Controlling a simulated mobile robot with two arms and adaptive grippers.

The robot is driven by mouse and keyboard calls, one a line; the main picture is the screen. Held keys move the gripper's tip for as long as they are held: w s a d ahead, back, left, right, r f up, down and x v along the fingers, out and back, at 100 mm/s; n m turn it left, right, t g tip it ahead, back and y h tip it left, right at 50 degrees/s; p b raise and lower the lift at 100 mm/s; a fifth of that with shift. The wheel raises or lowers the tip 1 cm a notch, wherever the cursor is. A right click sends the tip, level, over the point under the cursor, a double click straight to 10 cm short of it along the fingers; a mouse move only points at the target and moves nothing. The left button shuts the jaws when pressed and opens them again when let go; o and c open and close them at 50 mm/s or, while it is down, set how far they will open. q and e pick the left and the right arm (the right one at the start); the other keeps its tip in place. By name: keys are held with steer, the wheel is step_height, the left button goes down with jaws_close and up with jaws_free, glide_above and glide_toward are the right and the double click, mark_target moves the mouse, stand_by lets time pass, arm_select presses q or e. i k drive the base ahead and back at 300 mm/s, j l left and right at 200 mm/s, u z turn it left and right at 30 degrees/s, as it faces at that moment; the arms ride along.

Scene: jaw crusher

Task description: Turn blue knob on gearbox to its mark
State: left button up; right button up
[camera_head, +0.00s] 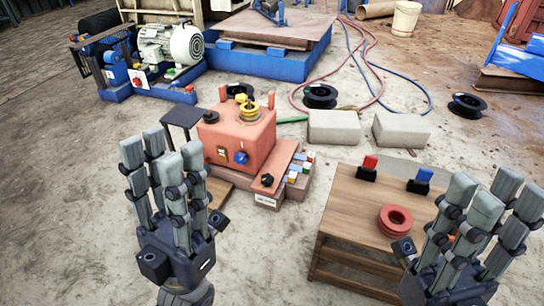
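The gearbox (238,136) is an orange-red block at the middle of the head view, with a yellow fitting on its top. A small blue knob (241,157) sits on its front face, beside a small yellow part. The knob's mark is too small to make out. My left gripper (172,165) is a multi-fingered hand with fingers extended and spread, in front and left of the gearbox, not touching the knob. My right gripper (490,215) is also open with fingers extended, at the lower right near the wooden table. Both hands look empty.
A wooden table (340,222) at the lower right carries red rings (395,221), a red switch (368,167) and a blue switch (420,181). Two pale blocks (333,127) lie behind it. Hoses and black reels lie on the dirt floor. A motor unit (168,47) stands behind left.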

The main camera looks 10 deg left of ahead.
mark_target(240, 158)
steer(key=i+j+z, duration=0.25)
steer(key=j, duration=0.2)
steer(key=j+z, duration=0.2)
steer(key=j, duration=0.3)
steer(key=i+j+z, duration=0.25)
steer(key=j, duration=0.25)
steer(key=j+z, duration=0.25)
steer(key=j, duration=0.25)
steer(key=j+z, duration=0.1)
steer(key=j, duration=2.3)
